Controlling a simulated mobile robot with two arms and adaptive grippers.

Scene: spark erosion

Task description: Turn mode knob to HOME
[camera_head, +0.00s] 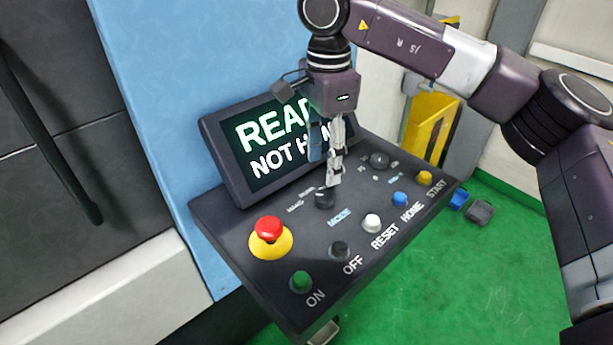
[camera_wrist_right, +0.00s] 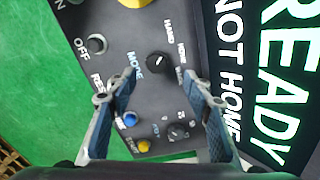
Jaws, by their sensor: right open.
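The mode knob (camera_head: 325,197) is a black rotary knob on the dark control panel (camera_head: 300,320), above the blue MODE label. In the right wrist view the mode knob (camera_wrist_right: 159,63) lies ahead of the fingers, between their lines and apart from them. My right gripper (camera_head: 335,172) points down just above the mode knob in the head view. In the right wrist view my right gripper (camera_wrist_right: 168,95) shows two spread fingers with nothing between them. The small labels around the knob are hard to read, so its setting is unclear. My left gripper is not in view.
The screen (camera_head: 262,148) behind the panel reads READY and NOT HOME, partly covered by my right gripper. A red emergency button (camera_head: 268,228), a second black knob (camera_head: 379,160), a blue HOME button (camera_head: 400,199) and other buttons surround the mode knob. Green floor (camera_head: 440,280) lies right.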

